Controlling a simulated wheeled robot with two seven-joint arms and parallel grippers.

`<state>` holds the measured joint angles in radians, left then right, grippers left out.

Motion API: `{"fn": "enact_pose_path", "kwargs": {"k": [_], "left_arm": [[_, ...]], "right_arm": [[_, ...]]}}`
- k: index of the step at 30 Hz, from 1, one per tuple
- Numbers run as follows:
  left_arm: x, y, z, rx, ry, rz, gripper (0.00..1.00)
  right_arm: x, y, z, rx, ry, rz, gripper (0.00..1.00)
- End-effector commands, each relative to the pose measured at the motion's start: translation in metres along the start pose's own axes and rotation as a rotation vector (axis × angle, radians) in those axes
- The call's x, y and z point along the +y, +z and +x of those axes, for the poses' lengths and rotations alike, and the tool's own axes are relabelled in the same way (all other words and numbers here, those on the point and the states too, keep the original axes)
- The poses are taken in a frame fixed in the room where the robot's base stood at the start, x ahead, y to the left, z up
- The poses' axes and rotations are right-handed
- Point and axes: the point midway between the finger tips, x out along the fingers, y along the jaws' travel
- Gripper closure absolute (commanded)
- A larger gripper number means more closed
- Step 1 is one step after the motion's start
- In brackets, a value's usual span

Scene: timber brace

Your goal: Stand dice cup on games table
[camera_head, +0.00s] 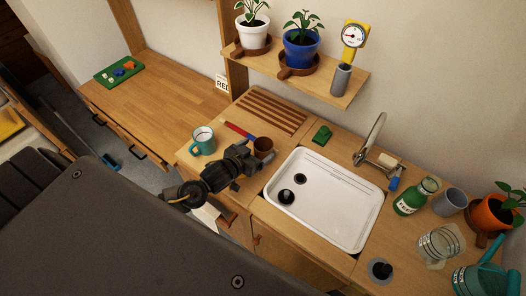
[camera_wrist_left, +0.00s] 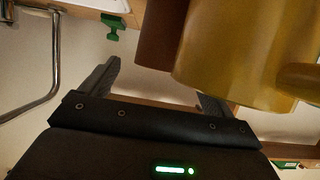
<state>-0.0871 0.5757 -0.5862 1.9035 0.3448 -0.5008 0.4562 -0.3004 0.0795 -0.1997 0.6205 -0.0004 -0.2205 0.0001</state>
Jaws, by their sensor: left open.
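A small brown cup (camera_head: 265,146), which looks like the dice cup, stands upright on the wooden counter left of the sink. My left gripper (camera_head: 248,155) is open beside it, on its left; the head view does not show whether they touch. In the left wrist view, my open fingers (camera_wrist_left: 155,92) have a brown surface (camera_wrist_left: 157,38) beyond them, partly hidden by a large yellowish rounded thing (camera_wrist_left: 235,50) that I cannot identify. Which surface is the games table is unclear; a green board with small coloured pieces (camera_head: 118,72) lies on the far-left wooden worktop (camera_head: 165,90). My right gripper is out of view.
A teal mug (camera_head: 202,141) stands close left of my gripper. A slatted board (camera_head: 268,110) lies behind, and a white sink (camera_head: 340,205) and tap (camera_head: 372,140) are to the right. A shelf (camera_head: 325,85) with plants hangs above. The left worktop is mostly clear.

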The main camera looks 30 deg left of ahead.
Motion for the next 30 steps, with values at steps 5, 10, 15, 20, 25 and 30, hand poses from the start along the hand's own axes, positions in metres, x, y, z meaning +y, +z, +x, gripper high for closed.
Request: {"fn": "enact_pose_path", "kwargs": {"k": [5, 10, 15, 20, 25, 30], "left_arm": [[-0.001, -0.002, 0.024, 0.001, -0.001, 0.000, 0.12], [-0.001, 0.000, 0.032, 0.000, 0.000, 0.000, 0.12], [-0.001, 0.000, 0.032, 0.000, 0.000, 0.000, 0.12], [-0.001, 0.000, 0.032, 0.000, 0.000, 0.000, 0.31], [-0.001, 0.000, 0.032, 0.000, 0.000, 0.000, 0.54], [-0.001, 0.000, 0.032, 0.001, 0.000, 0.000, 0.76]], "right_arm": [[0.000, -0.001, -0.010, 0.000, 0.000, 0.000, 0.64], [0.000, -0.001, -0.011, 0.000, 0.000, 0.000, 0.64], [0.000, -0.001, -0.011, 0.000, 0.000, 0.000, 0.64], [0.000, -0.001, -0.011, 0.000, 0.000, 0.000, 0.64], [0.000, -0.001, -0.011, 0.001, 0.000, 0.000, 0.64], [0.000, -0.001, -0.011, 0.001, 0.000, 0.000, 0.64]]}}
